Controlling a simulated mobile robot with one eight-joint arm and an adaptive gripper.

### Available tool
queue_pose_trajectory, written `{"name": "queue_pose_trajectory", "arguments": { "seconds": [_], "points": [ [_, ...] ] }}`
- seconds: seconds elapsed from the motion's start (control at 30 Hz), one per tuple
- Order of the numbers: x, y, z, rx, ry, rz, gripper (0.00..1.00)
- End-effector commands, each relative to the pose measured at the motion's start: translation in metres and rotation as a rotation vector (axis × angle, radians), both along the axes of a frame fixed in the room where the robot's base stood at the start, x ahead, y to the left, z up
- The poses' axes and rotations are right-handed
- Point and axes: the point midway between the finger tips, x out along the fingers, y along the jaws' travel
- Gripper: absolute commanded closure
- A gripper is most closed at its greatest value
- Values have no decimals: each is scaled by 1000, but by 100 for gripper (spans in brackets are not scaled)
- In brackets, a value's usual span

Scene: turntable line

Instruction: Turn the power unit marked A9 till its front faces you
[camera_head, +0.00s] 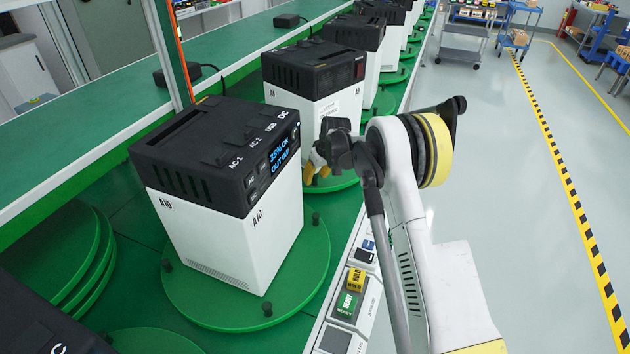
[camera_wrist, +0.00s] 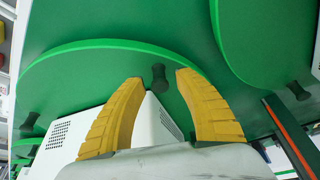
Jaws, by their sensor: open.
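My gripper (camera_head: 315,172) is low over this turntable's near edge, beside the unit. In the wrist view my yellow fingers (camera_wrist: 158,78) are open, with a dark peg (camera_wrist: 160,92) showing between their tips. The white unit (camera_wrist: 136,122) is partly hidden behind them.
A10 stands on its own green turntable (camera_head: 215,307) with pegs. More units (camera_head: 350,35) line up behind. A console with HOLD and READY labels (camera_head: 350,290) lies on the line's right edge. A green shelf (camera_head: 110,118) runs along the left.

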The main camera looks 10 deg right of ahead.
Motion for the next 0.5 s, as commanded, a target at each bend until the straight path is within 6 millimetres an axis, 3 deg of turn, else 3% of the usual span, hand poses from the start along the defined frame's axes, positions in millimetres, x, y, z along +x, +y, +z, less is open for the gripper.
{"name": "queue_pose_trajectory", "arguments": {
  "seconds": [0.33, 0.37, 0.47, 0.5],
  "points": [
    [2, 1, -5, 0, 0, 0, 61],
    [2, 1, -5, 0, 0, 0, 65],
    [2, 1, -5, 0, 0, 0, 96],
    [2, 1, -5, 0, 0, 0, 100]
  ]
}}
